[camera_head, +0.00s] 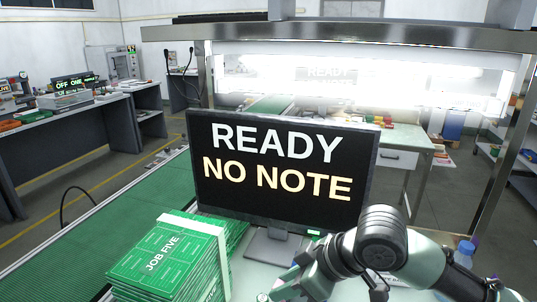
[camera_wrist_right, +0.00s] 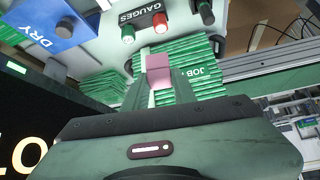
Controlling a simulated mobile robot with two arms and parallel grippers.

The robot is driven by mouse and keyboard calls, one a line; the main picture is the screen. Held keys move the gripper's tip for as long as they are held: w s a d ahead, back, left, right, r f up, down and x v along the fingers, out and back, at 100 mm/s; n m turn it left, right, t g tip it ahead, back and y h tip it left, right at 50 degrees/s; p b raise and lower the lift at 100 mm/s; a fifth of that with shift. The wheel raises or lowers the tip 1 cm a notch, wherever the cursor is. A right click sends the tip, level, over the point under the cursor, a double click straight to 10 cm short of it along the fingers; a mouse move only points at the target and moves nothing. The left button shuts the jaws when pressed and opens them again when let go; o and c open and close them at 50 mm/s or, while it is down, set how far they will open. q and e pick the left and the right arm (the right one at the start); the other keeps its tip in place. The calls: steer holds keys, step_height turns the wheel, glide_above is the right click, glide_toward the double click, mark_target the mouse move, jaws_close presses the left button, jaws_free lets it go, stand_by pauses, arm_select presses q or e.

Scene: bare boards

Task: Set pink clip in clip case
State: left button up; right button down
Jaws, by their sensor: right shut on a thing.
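My right arm comes in at the lower right of the head view, and its gripper (camera_head: 282,289) is low beside the monitor stand, partly cut off by the bottom edge. In the right wrist view my right gripper (camera_wrist_right: 158,84) is shut on the pink clip (camera_wrist_right: 158,63), a small pink block at its fingertips. Behind the clip in that view are green boards. I cannot make out the clip case in either view. My left gripper is not in view.
A monitor (camera_head: 282,170) reads READY, NO NOTE. A stack of green boards (camera_head: 170,262) marked JOB FIVE stands left of its stand. The wrist view shows a blue box (camera_wrist_right: 48,22) marked DRY and a panel marked GAUGES (camera_wrist_right: 146,20) with coloured knobs. A green belt (camera_head: 130,215) runs at left.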

steer(key=w+d+r+m+t+h, duration=0.1)
steer(key=d+r+m+t+h, duration=0.1)
steer(key=d+m, duration=0.4)
steer(key=w+d+r+m+t+h, duration=0.2)
steer(key=d+r+m+h, duration=0.2)
steer(key=d, duration=0.6)
step_height(320, 180, up, 3)
steer(key=shift+r+m+h, duration=0.1)
steer(key=shift+m+h, duration=0.3)
steer(key=shift+m, duration=0.8)
steer(key=shift+w, duration=0.1)
steer(key=shift+a, duration=0.1)
